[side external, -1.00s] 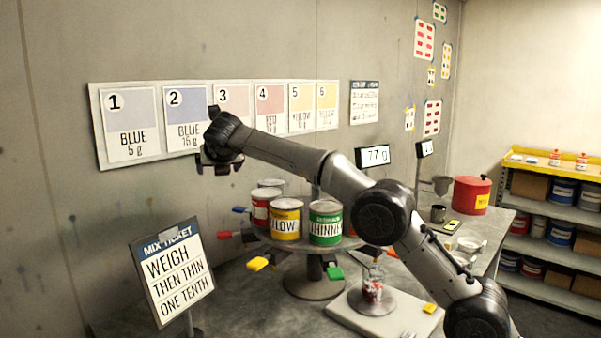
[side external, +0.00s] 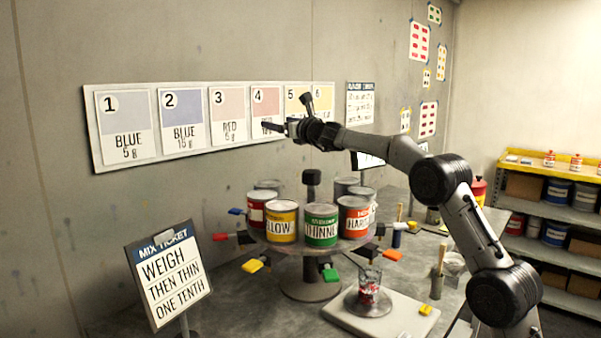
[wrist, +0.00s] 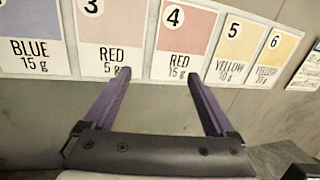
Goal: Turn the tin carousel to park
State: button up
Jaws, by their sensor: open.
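The tin carousel (side external: 309,287) stands on the bench in the side external view, its round tray bearing several labelled tins around a central post with a dark knob (side external: 312,177). A yellow tin (side external: 282,224), a green thinner tin (side external: 321,228) and an orange-labelled tin (side external: 354,218) face the camera. A red-labelled tin (side external: 259,208) is at the left; grey tins behind are partly hidden. Coloured tabs stick out below the tray. My gripper (side external: 272,127) is above the carousel, apart from it, pointing toward the wall cards. In the wrist view its two fingers (wrist: 157,80) are spread and empty.
A glass cup (side external: 369,284) with red contents stands on a scale (side external: 390,322) in front of the carousel. A mix ticket sign (side external: 170,272) stands at left. Numbered colour cards (side external: 181,121) hang on the wall. A shelf (side external: 560,215) is at the right.

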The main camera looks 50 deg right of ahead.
jog(key=s+d+f+n+y, duration=0.1)
jog(key=s+f+n+y, duration=0.1)
jog(key=s+y, duration=0.2)
jog(key=s+d+f+n+g+y, duration=0.1)
jog(key=s+d+f+n+y, duration=0.1)
jog(key=s, duration=0.8)
jog(key=s+d+f+n+g+y, duration=0.1)
jog(key=s+d+f+n+y, duration=0.1)
jog(key=s+y, duration=0.4)
jog(key=shift+s+f+n, duration=0.5)
jog(key=shift+s+f, duration=0.15)
jog(key=shift+s, duration=0.25)
notch_tip(320, 180, down, 5)
jog(key=x, duration=1.4)
jog(key=shift+w, duration=0.2)
jog(key=shift+c, duration=0.2)
grip_shut()
